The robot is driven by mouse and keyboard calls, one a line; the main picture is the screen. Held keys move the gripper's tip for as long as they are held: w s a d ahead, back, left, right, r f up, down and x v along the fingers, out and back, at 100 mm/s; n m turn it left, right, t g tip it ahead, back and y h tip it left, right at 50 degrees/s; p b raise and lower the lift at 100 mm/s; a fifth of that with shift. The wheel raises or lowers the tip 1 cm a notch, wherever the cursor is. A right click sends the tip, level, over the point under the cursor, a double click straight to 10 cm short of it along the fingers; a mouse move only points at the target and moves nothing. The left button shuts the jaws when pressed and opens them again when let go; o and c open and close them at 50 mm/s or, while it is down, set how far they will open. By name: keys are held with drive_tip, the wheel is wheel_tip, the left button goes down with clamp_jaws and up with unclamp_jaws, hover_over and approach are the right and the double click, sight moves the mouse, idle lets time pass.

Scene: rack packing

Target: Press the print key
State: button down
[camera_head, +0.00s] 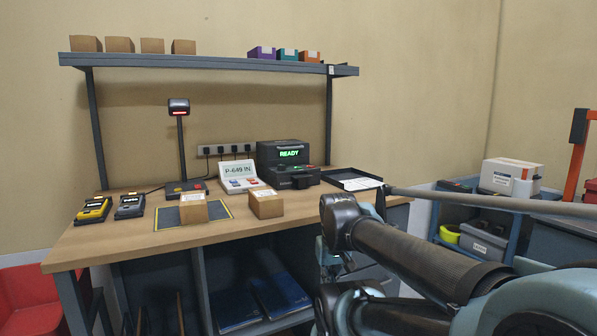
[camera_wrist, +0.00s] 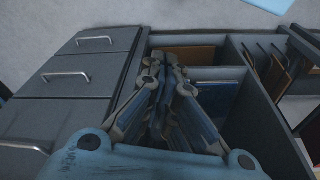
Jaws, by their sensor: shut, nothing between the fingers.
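A dark printer (camera_head: 289,168) with a green "READY" display stands at the back right of the workbench. Small coloured marks show on its front, too small to read. To its left, a pale console (camera_head: 240,174) shows "P-649 IN" and has small red and blue keys at its lower edge. I cannot tell which key is the print key. My gripper (camera_wrist: 164,64) is shut and empty, pointing down over the drawers and open compartments in the wrist view. It is away from the printer and console, which that view does not show.
The workbench (camera_head: 130,246) bears two cardboard boxes (camera_head: 266,204), yellow and grey handheld devices (camera_head: 94,210), a scanner on a post (camera_head: 179,107) and a black paper tray (camera_head: 355,180). My arm covers the bench's right front.

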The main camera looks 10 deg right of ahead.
drive_tip(key=w+r+n+t, duration=0.1)
drive_tip(key=w+r, duration=0.6)
drive_tip(key=w, duration=0.2)
drive_tip(key=w+r+n+t, duration=0.1)
drive_tip(key=w+r, duration=0.5)
drive_tip(key=w, duration=0.3)
drive_tip(key=w+r+n+t, duration=0.1)
drive_tip(key=w+r+n, duration=0.1)
drive_tip(key=w+r, duration=0.5)
drive_tip(key=shift+w+a+r, duration=0.2)
drive_tip(key=shift+w, duration=0.3)
drive_tip(key=shift+w+a+r, duration=0.15)
drive_tip(key=shift+w, duration=0.35)
drive_tip(key=w+r+n+t, duration=0.1)
drive_tip(key=w+r, duration=0.3)
drive_tip(key=w, duration=0.3)
drive_tip(key=w+r+n+t, duration=0.1)
drive_tip(key=w+r, duration=0.2)
drive_tip(key=w, duration=0.4)
wheel_tip(320, 180, up, 6)
drive_tip(key=f+n+t, duration=0.1)
drive_tip(key=n+t, duration=0.1)
drive_tip(key=n, duration=0.1)
hover_over(299, 168)
drive_tip(key=w, duration=0.1)
drive_tip(key=shift+w+a+r, duration=0.2)
drive_tip(key=shift+a+r, duration=0.05)
drive_tip(key=shift+a, duration=0.1)
drive_tip(key=shift+f, duration=0.1)
drive_tip(key=shift+f, duration=4.3)
